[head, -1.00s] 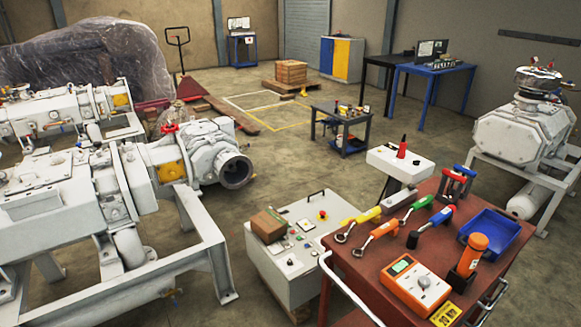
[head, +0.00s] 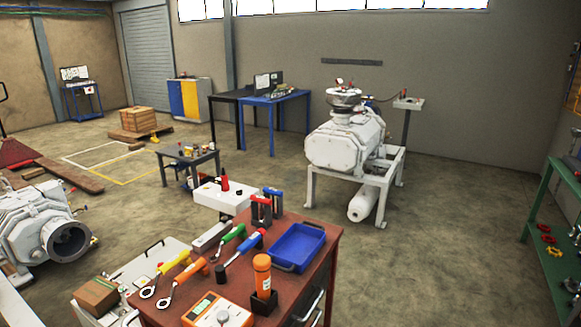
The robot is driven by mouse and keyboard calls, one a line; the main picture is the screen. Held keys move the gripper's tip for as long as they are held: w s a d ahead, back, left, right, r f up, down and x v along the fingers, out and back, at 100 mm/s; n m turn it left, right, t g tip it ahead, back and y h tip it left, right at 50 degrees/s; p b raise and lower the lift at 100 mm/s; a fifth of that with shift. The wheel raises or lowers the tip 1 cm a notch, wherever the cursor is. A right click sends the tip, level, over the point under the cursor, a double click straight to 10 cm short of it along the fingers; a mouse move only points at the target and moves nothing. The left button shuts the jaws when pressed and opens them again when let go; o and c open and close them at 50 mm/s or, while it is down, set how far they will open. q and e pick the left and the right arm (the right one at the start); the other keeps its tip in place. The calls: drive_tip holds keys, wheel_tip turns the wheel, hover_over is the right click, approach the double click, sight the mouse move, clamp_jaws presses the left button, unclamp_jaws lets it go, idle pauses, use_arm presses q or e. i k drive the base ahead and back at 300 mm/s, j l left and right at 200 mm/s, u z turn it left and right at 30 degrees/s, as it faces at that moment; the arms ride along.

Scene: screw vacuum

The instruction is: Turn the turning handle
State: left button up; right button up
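I cannot tell for sure which part is the turning handle. Small red wheel-like parts (head: 549,240) lie on the lower shelf of a green bench at the right edge. A white pump (head: 345,142) stands on a white frame right of centre, with small red parts on its top that are too small to make out. Part of another grey-white pump (head: 45,225) with a round open flange shows at the left edge. Neither of my grippers is in view.
A red tool cart (head: 325,262) at the front centre carries wrenches, a blue tray (head: 297,246), an orange flashlight (head: 262,275) and an orange meter (head: 217,312). A white control box (head: 150,262) is left of it. Floor (head: 440,240) is clear between the cart and the green bench (head: 562,190).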

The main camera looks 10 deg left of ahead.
sight(64, 238)
drive_tip(key=i+l+z, duration=0.15)
drive_tip(key=i+l, duration=0.2)
drive_tip(key=i+l+z, duration=0.15)
drive_tip(key=i, duration=0.3)
drive_tip(key=i+l+z, duration=0.15)
drive_tip(key=i+l, duration=0.2)
drive_tip(key=i+l+z, duration=0.1)
drive_tip(key=i, duration=1.2)
drive_tip(key=i+l, duration=0.15)
drive_tip(key=i, duration=0.7)
drive_tip(key=i+j+u, duration=0.1)
drive_tip(key=i+u, duration=0.85)
drive_tip(key=i+l+u, duration=0.45)
drive_tip(key=i+j+u, duration=0.3)
drive_tip(key=i+u, duration=0.55)
drive_tip(key=i, duration=0.25)
drive_tip(key=i+u, duration=0.55)
drive_tip(key=i, duration=0.8)
drive_tip(key=i+l+u, duration=0.1)
drive_tip(key=i, duration=0.8)
drive_tip(key=l, duration=0.1)
